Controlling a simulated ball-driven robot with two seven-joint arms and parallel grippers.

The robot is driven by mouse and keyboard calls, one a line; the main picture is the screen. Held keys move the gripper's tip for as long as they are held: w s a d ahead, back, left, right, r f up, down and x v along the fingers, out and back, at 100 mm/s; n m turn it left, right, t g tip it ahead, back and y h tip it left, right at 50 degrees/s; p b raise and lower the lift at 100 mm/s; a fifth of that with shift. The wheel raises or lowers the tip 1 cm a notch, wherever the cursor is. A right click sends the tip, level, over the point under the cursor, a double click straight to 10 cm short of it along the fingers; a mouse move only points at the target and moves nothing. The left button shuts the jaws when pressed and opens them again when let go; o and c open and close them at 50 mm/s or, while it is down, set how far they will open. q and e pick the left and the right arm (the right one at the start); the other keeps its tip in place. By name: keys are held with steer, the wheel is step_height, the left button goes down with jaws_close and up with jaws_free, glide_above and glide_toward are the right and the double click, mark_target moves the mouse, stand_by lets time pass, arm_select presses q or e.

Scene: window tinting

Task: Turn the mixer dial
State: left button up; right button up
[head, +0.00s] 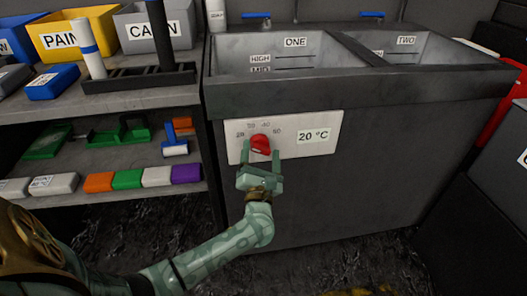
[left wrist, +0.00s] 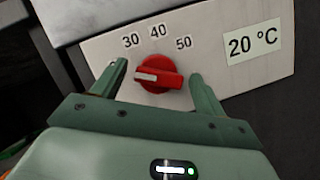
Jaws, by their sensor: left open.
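The mixer dial is a red knob (head: 260,144) on a pale panel (head: 318,124) on the front of the grey sink unit. In the left wrist view the knob (left wrist: 158,77) has a white mark on its left end, pointing left, below the 30. The numbers 30, 40 and 50 arc above it, and a label beside them reads 20 °C (left wrist: 253,44). My left gripper (head: 262,160) is open, with one finger on each side of the knob. In the left wrist view the fingers (left wrist: 160,88) stand apart from the knob. My right gripper is not in view.
Two basins, labelled ONE (head: 295,42) and TWO (head: 406,41), are above the panel. A shelf (head: 130,97) at the left holds bins, a blue block and several coloured pieces. A red object (head: 500,100) is at the right edge. Dark floor lies below.

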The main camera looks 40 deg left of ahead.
arm_select(q)
steer(key=shift+x, duration=0.9)
steer(key=c, duration=1)
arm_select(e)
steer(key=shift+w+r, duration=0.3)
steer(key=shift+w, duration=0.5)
